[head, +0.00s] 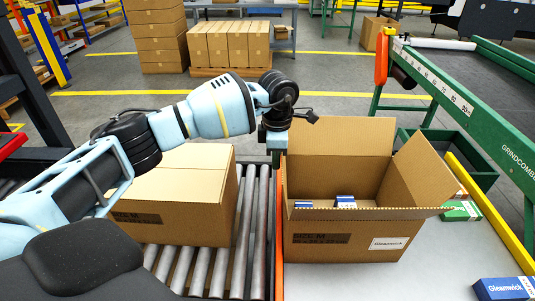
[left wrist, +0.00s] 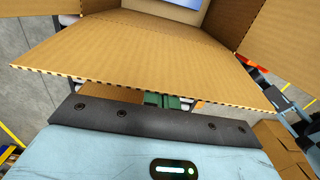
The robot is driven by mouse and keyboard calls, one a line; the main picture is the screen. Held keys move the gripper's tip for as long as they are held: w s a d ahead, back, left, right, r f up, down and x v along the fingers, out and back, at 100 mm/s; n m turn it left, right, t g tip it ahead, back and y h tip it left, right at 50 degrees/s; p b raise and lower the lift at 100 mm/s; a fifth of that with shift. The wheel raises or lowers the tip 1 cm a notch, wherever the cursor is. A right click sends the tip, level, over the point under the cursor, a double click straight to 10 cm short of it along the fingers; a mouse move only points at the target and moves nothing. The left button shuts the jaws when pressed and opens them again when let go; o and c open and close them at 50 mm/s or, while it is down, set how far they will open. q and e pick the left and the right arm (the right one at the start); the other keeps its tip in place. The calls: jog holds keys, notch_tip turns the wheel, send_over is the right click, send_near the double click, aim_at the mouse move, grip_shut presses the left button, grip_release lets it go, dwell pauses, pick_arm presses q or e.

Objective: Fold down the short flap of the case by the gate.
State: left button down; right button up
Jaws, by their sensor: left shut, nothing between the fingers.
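The open case (head: 345,240) is a brown carton marked SIZE M, at the right of the rollers. Its back flap (head: 338,140) stands up and its right flap (head: 425,165) leans outward. Blue-and-white packs (head: 345,201) lie inside. In the left wrist view a wide flap (left wrist: 150,50) spans the picture just beyond my left gripper, with other flaps at both sides. My left gripper (head: 276,155) points down beside the case's upper left edge. Its green fingers (left wrist: 166,101) are shut and empty, partly hidden by the flap's edge; contact cannot be told. My right gripper is out of view.
A closed carton (head: 170,195) sits on the rollers (head: 225,260) at left. An orange strip (head: 279,240) runs between rollers and the pale table (head: 400,280). A Gleamwick pack (head: 503,289) lies front right. A green frame (head: 480,120) stands at the right.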

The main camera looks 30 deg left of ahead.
pick_arm(q)
jog(key=shift+w+d, duration=0.5)
jog(key=shift+d, duration=0.25)
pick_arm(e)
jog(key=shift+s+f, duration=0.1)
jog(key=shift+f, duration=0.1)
pick_arm(q)
jog(key=shift+d, duration=0.1)
